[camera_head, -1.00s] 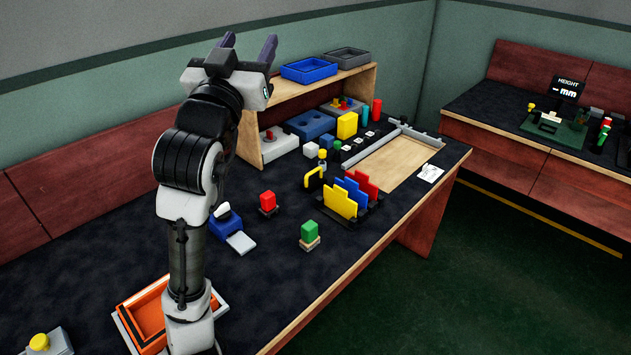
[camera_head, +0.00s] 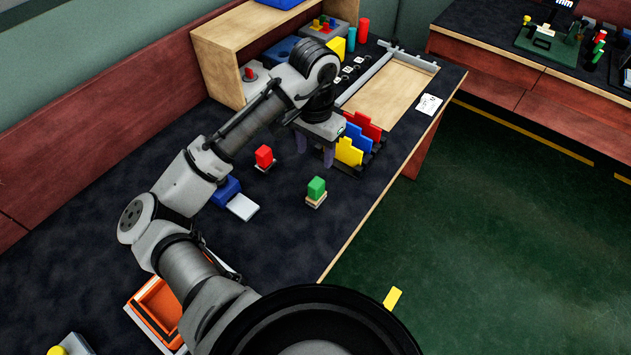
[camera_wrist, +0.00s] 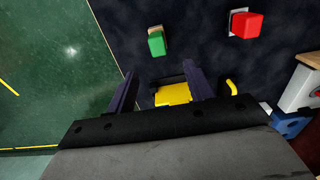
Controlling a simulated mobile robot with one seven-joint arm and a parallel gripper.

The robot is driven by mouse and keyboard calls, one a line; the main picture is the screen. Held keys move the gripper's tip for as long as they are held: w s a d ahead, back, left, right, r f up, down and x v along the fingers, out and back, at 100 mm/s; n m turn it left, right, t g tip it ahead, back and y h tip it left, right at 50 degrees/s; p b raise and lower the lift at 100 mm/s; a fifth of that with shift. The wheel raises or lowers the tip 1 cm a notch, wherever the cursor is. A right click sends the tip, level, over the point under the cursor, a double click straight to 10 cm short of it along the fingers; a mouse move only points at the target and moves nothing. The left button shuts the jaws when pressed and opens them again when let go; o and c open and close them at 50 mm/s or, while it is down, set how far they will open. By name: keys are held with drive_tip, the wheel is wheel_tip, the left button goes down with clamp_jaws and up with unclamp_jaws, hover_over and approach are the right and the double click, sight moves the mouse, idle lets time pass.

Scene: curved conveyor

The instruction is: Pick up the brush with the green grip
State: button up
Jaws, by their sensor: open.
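The brush with the green grip (camera_head: 316,187) stands on the dark tabletop, its green block on a pale base. It also shows in the wrist view (camera_wrist: 156,43), beyond the fingertips. A brush with a red grip (camera_head: 264,155) stands to its left and farther back; it is at the upper right of the wrist view (camera_wrist: 247,25). My gripper (camera_head: 315,152) points down above the table, behind the green brush and apart from it. In the wrist view its two dark purple fingers (camera_wrist: 160,74) are spread with nothing held between them.
A rack with yellow, blue and red plates (camera_head: 349,152) stands close to my gripper on the right. A blue item with a pale plate (camera_head: 242,206) lies left of the green brush. The table's wooden front edge (camera_head: 362,236) is near. An orange tray (camera_head: 158,312) sits lower left.

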sight(317, 182)
wheel_tip(317, 182, down, 8)
drive_tip(key=shift+s+f, duration=0.1)
drive_tip(key=shift+f, duration=0.1)
drive_tip(key=shift+d+f+p, duration=0.15)
drive_tip(key=shift+f+p, duration=0.35)
drive_tip(key=shift+f, duration=2.15)
drive_tip(key=c, duration=1)
drive_tip(key=shift+r, duration=0.15)
wheel_tip(317, 182, up, 20)
drive_tip(key=shift+f+b, duration=0.1)
drive_tip(key=shift+b, duration=0.2)
